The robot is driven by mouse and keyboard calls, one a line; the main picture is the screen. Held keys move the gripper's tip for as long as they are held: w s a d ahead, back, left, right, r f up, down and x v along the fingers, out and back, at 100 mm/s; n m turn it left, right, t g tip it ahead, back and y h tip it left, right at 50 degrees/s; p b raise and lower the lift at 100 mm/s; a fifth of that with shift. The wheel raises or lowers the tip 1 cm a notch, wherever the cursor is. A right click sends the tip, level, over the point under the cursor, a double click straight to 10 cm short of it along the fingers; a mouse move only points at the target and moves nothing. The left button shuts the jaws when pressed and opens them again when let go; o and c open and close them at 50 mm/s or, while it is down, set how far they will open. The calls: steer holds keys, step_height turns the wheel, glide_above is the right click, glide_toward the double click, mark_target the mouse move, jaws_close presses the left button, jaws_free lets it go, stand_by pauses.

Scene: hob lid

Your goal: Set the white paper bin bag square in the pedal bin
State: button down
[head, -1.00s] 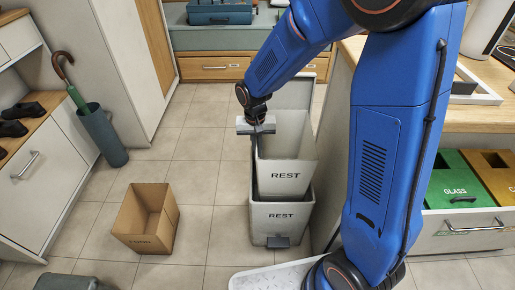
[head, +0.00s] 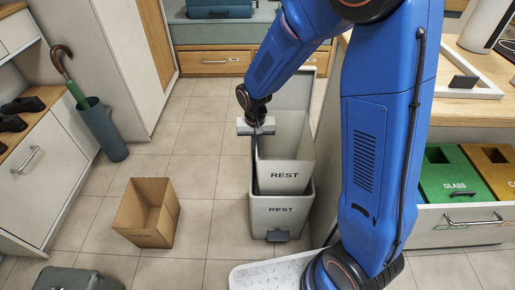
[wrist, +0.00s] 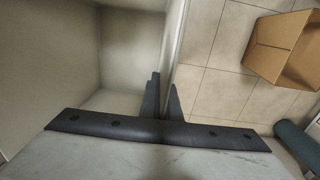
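The white paper bin bag (head: 287,176), marked REST, sits partly inside the pedal bin (head: 281,213). Its lower part is hidden by the bin's front wall and its upper part stands well above the rim. The bin, also marked REST, has its lid (head: 296,88) raised behind and a pedal (head: 278,236) at its front foot. My gripper (head: 257,141) is at the bag's left upper edge. In the wrist view its two fingers (wrist: 164,98) lie on either side of the bag's thin wall (wrist: 178,40), shut on it. The bag's inside shows to the left there.
An open cardboard box (head: 147,213) stands on the floor to the left. An umbrella stand (head: 104,130) is farther left. A counter with a drawer of coloured bins (head: 450,180) stands right. A pale tray (head: 265,276) lies in front. Floor between box and bin is clear.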

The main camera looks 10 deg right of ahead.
step_height(320, 180, down, 6)
stand_by(1.6)
steer(key=shift+f, duration=0.25)
stand_by(0.4)
